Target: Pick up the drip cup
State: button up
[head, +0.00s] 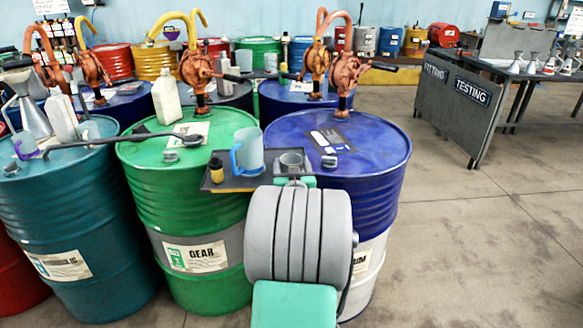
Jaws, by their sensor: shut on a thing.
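A small grey cup, which I take to be the drip cup (291,159), sits at the right end of a dark tray area, just beyond my wrist. My gripper (291,177) is mostly hidden behind my own grey arm link. What shows of it meets the cup from the near side, and it is shut on the cup. The cup looks upright. I cannot tell whether its base touches the tray (232,184).
A grey-blue jug (248,155) with a blue handle stands close left of the cup, beside a small yellow-labelled bottle (216,170). Green (150,160) and blue (375,155) drums stand behind the tray, with hand pumps (342,72) on drums.

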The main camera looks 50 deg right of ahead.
jog(key=c, duration=1.1)
jog(key=shift+o, duration=0.2)
